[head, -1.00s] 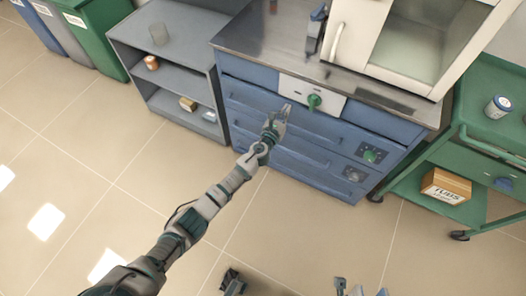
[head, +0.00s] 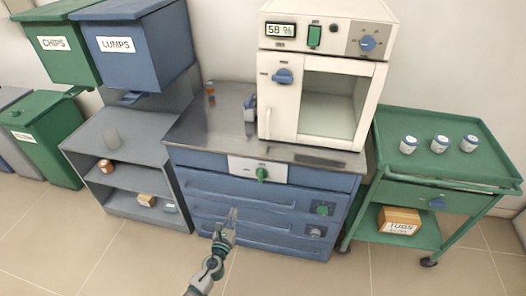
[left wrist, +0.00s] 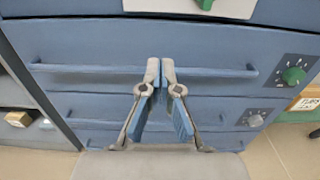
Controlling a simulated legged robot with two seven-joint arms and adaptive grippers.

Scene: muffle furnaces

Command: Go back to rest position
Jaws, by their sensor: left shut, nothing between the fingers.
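My left gripper (head: 232,216) is in front of the blue drawer cabinet (head: 262,190). It is shut with nothing between its fingers. In the left wrist view the fingertips (left wrist: 160,68) meet in front of a drawer's long blue handle (left wrist: 90,69). I cannot tell whether they touch it. All the drawers look closed. My right gripper does not show in the head view now.
A white muffle furnace (head: 277,120) stands on the cabinet's steel top (head: 215,115). A grey shelf (head: 95,130) stands left, below blue (head: 140,50) and green (head: 60,60) bins. A green cart (head: 440,160) with several jars stands right. The front floor is clear.

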